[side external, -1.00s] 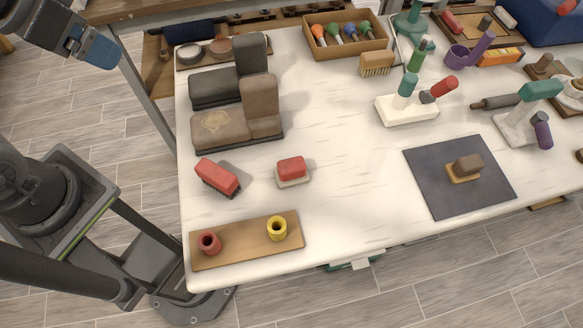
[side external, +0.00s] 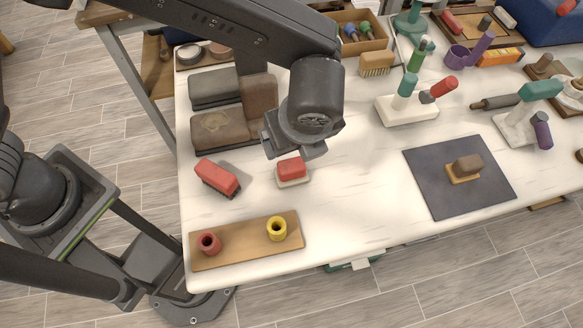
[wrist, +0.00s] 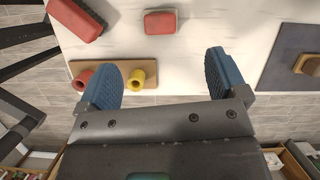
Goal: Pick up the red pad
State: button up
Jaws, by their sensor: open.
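A small red pad (side external: 291,168) sits on a pale base on the white table; it also shows at the top middle of the wrist view (wrist: 161,22). A larger red block with a dark underside (side external: 217,176) lies tilted to its left, also at the top left of the wrist view (wrist: 76,17). My gripper (side external: 292,147) is just above and behind the small pad in the side view. In the wrist view my gripper (wrist: 163,65) has its two blue fingers wide apart with nothing between them. The gap in height to the pad is hard to judge.
A wooden board (side external: 247,249) with a red ring (side external: 209,243) and a yellow ring (side external: 277,229) lies in front. Dark and brown padded blocks (side external: 215,130) stand behind left. A dark mat (side external: 430,185) with a brown block is at right. Bare table lies between pad and mat.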

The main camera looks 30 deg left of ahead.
aim_at(292, 164)
jog(key=shift+m, duration=0.8)
jog(key=x, duration=0.3)
jog(key=d+x, duration=0.1)
jog(key=x, duration=0.2)
jog(key=s+d+x, duration=0.1)
jog(key=x, duration=0.2)
jog(key=shift+x, duration=0.75)
jog(key=shift+s+x, duration=0.2)
jog(key=shift+x, duration=1.15)
jog(key=shift+s+x, duration=0.25)
jog(key=shift+x, duration=1.05)
jog(key=shift+a, duration=0.2)
jog(key=shift+c, duration=0.3)
jog(key=c, duration=1)
notch_tip(292, 164, up, 10)
jog(key=shift+f, duration=0.1)
